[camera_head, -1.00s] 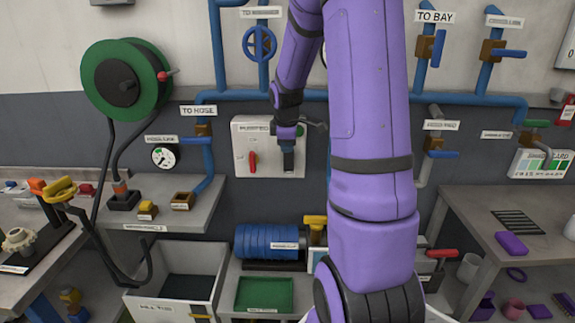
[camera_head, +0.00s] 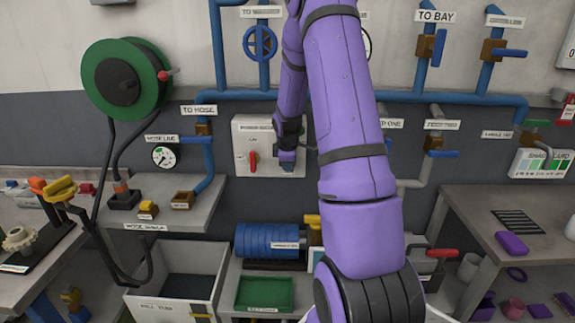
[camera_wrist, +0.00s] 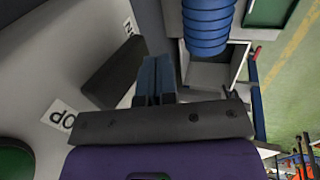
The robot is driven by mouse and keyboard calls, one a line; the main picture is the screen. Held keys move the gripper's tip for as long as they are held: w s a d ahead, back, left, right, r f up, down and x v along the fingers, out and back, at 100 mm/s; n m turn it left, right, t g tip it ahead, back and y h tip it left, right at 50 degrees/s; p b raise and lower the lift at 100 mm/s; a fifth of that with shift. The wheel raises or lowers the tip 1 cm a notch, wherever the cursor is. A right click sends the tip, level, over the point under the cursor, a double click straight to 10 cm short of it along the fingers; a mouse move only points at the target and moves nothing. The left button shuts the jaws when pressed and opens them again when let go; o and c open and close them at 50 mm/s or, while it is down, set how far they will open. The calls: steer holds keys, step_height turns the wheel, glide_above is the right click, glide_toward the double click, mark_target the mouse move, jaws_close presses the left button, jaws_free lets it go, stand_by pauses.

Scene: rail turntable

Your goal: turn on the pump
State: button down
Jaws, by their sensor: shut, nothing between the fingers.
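A white control box (camera_head: 243,133) with a red lever (camera_head: 253,161) hangs on the wall. Its label is too blurred to read. My gripper (camera_head: 287,160) is shut and empty in front of the box's lower right part, to the right of the red lever. In the wrist view the closed fingertips (camera_wrist: 154,80) are beside a dark grey block (camera_wrist: 112,68) on a white face, with part of a lettered label (camera_wrist: 62,122) near it. I cannot tell whether they touch the block. The blue ribbed pump (camera_head: 268,241) lies on the low bench below, and also shows in the wrist view (camera_wrist: 208,25).
A hose reel (camera_head: 125,80) and gauge (camera_head: 164,156) are at left. Blue pipes with valves, one a blue handwheel (camera_head: 259,43), run above the box. A green tray (camera_head: 264,292) and white tub (camera_head: 215,275) sit below. My arm covers the wall right of the box.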

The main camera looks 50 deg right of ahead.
steer(key=shift+w+d+f, duration=0.1)
steer(key=shift+w+d, duration=0.2)
steer(key=shift+d, duration=0.05)
steer(key=shift+w+d+f, duration=0.25)
stand_by(0.4)
steer(key=shift+r, duration=0.8)
